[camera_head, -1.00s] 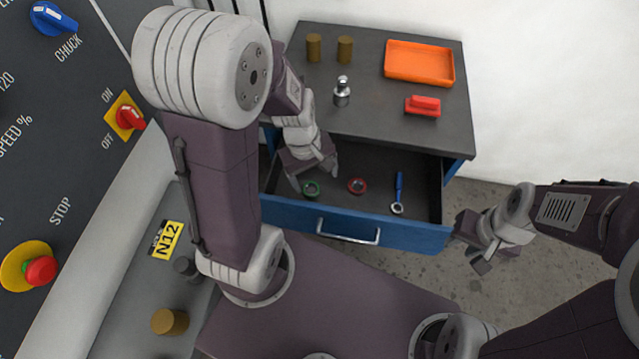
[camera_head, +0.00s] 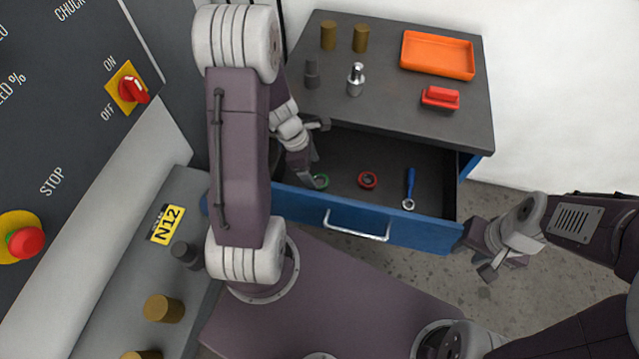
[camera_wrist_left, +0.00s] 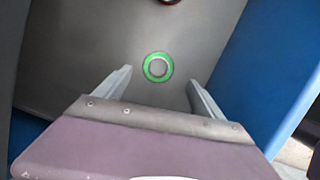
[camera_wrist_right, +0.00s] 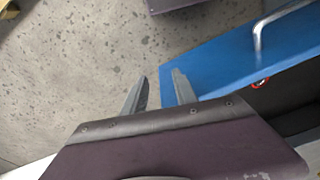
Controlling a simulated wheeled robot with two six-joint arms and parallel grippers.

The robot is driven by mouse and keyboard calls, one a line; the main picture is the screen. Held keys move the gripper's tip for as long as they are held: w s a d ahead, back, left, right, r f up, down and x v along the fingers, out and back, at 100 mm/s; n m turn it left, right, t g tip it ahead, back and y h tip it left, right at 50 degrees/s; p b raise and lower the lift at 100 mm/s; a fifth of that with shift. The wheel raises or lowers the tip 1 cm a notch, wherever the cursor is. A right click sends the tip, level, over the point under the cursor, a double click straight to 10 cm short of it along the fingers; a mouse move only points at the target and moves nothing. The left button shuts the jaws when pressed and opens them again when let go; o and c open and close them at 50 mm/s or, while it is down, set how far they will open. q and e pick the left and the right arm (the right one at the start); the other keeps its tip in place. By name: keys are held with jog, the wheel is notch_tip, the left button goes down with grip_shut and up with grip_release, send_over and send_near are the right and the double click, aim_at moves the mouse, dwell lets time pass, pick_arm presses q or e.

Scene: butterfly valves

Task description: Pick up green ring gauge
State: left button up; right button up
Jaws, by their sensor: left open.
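The green ring gauge (camera_head: 320,182) lies flat in the open drawer, near its left end. In the left wrist view the green ring gauge (camera_wrist_left: 158,67) lies ahead of my left gripper (camera_wrist_left: 160,82), between the lines of its two spread fingers. My left gripper (camera_head: 317,154) is open and empty, reaching into the drawer beside the ring; a finger is close to it, and contact cannot be told. My right gripper (camera_head: 484,262) is outside the drawer at the right, its fingers (camera_wrist_right: 158,85) apart with nothing between them.
On the cabinet top stand an orange tray (camera_head: 438,75), a red block (camera_head: 440,98), brown cylinders (camera_head: 361,38) and a metal piece (camera_head: 356,79).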

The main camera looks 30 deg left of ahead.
aim_at(321, 184)
pick_arm(q)
jog(key=shift+w+f, duration=0.1)
jog(key=shift+f, duration=0.25)
jog(key=b+x, duration=0.2)
jog(key=x, duration=0.2)
jog(key=shift+f, duration=0.1)
jog(key=shift+w+d+f, duration=0.2)
jog(key=shift+f, duration=0.2)
jog(key=shift+r, duration=0.1)
grip_shut()
